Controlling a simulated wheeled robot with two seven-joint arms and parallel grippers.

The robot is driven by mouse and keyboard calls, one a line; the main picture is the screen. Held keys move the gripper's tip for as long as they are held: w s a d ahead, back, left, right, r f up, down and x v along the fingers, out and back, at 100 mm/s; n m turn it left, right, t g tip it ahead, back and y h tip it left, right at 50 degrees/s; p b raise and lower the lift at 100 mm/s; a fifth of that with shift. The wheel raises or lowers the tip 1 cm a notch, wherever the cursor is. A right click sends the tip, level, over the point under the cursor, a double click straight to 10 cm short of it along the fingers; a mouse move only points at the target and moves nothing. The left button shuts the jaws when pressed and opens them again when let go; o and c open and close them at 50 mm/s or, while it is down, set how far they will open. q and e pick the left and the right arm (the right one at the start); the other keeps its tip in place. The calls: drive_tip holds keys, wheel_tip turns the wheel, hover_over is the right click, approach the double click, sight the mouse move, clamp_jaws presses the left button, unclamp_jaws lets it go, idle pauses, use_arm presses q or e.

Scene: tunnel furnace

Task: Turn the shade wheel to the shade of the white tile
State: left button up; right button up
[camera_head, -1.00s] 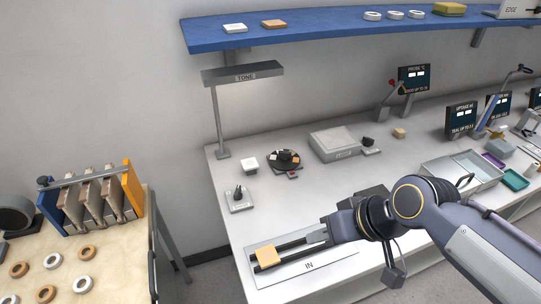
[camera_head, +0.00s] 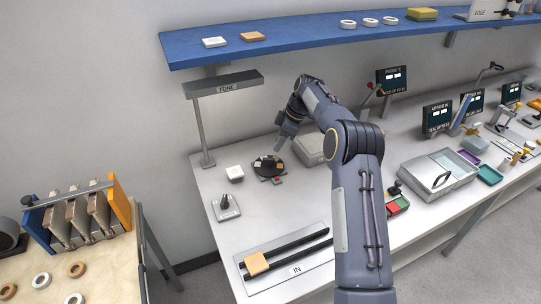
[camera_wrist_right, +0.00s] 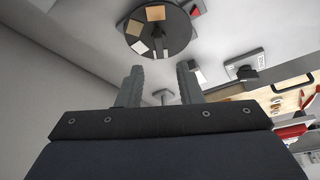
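The shade wheel (camera_head: 268,166) is a black disc with coloured patches and a central handle, lying on the white bench. In the right wrist view the wheel (camera_wrist_right: 176,24) shows tan, cream and whitish patches, with a red marker (camera_wrist_right: 196,8) at its rim. A white tile (camera_head: 235,173) sits on the bench left of the wheel, below the TONE lamp. My right gripper (camera_head: 286,143) is above and just right of the wheel. In the wrist view its fingers (camera_wrist_right: 160,78) are apart and empty, not touching the wheel. My left gripper is out of view.
The TONE lamp (camera_head: 223,84) stands behind the white tile. A small lever unit (camera_head: 225,206) is in front of it. A grey box (camera_head: 311,150) lies right of the wheel, partly hidden by my arm. The blue shelf (camera_head: 300,42) hangs above. An IN rail holds a tan block (camera_head: 257,264).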

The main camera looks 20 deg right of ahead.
sight(269, 159)
drive_tip(key=p+x, duration=0.1)
drive_tip(key=x, duration=0.7)
drive_tip(key=shift+w, duration=0.1)
clamp_jaws()
